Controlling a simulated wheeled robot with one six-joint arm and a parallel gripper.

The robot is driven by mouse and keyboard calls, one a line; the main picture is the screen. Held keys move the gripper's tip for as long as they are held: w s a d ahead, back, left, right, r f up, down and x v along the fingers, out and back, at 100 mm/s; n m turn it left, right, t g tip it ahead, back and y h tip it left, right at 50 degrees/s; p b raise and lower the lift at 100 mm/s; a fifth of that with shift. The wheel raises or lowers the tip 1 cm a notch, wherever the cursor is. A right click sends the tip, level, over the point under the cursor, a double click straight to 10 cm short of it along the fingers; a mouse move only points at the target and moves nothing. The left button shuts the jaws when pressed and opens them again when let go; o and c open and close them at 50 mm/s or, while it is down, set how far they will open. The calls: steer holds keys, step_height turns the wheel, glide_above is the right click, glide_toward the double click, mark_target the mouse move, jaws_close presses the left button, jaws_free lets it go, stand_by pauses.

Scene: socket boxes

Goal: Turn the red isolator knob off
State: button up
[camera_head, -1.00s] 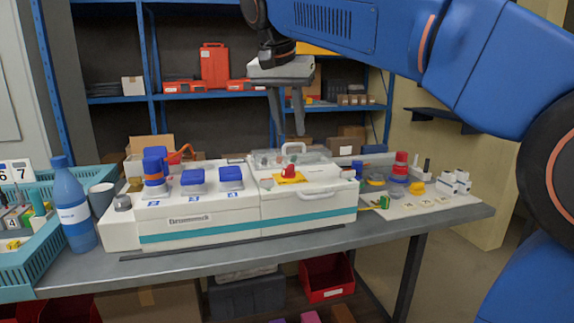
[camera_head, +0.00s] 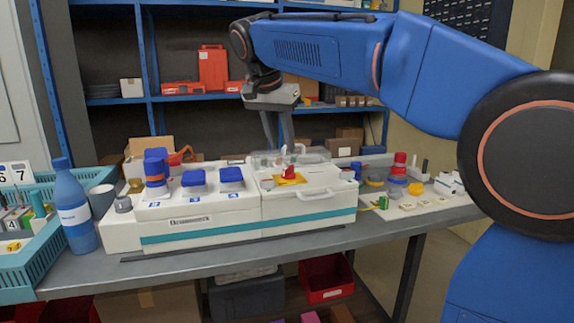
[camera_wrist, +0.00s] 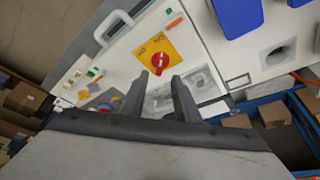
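The red isolator knob (camera_head: 288,172) sits on a yellow plate (camera_head: 291,180) on top of the right white box. In the wrist view the red knob (camera_wrist: 160,63) lies just past the fingertips, roughly between them, and stands upright in the picture on its yellow plate (camera_wrist: 172,37). My gripper (camera_head: 284,148) hangs above and behind the knob, fingers pointing down. In the wrist view my gripper (camera_wrist: 160,76) has its two fingers apart, with nothing between them. Whether the fingertips touch the knob cannot be told, but they look clear of it.
The right white box (camera_head: 310,207) has a clear lid (camera_head: 310,158) at its back, near my fingers. The left white box (camera_head: 205,218) carries blue socket covers (camera_head: 193,178). A blue bottle (camera_head: 73,205) and teal basket (camera_head: 30,255) stand left. A red-topped stack (camera_head: 399,165) stands right.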

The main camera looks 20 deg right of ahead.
mark_target(288, 167)
steer(key=x, duration=0.8)
jaws_close()
